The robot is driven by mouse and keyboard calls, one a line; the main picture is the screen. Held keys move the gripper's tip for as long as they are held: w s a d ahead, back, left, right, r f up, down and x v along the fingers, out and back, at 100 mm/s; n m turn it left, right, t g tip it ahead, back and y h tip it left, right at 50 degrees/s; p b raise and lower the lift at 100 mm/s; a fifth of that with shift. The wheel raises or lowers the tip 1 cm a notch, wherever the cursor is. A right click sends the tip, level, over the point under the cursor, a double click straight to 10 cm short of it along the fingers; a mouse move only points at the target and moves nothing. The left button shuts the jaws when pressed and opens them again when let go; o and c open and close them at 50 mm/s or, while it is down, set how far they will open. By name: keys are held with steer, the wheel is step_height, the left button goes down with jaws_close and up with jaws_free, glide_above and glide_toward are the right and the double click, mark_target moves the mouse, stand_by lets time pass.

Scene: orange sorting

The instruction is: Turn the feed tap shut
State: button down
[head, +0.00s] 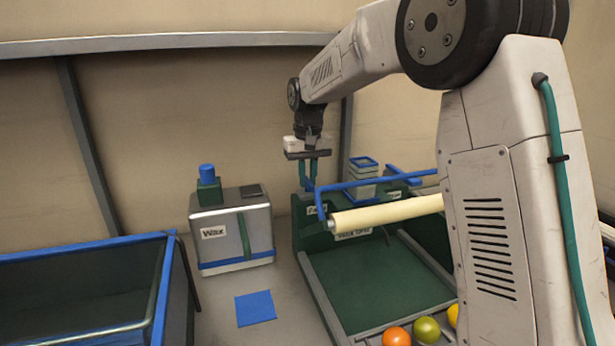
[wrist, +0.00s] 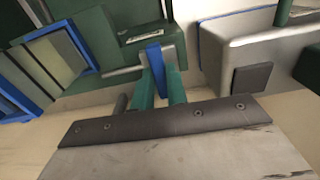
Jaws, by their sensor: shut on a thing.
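The feed tap's blue lever (wrist: 154,55) sits between the teal fingers of my gripper (wrist: 160,88) in the wrist view. My gripper is shut on it. In the head view my gripper (head: 309,172) points down at the left end of the green machine (head: 308,238), and the lever is mostly hidden by the fingers and the blue frame there. A grey rod runs beside the lever in the wrist view.
A pale roller (head: 385,213) in a blue frame (head: 375,183) lies close to my gripper. A grey box marked Wax (head: 232,233) stands to the left. A blue-rimmed bin (head: 85,245) is further left. Several fruits, one an orange (head: 396,336), lie at the front.

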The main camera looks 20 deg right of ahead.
mark_target(308, 180)
steer(key=shift+r, duration=0.1)
steer(key=c, duration=1.4)
jaws_free()
step_height(308, 180, up, 7)
steer(key=shift+r, duration=0.4)
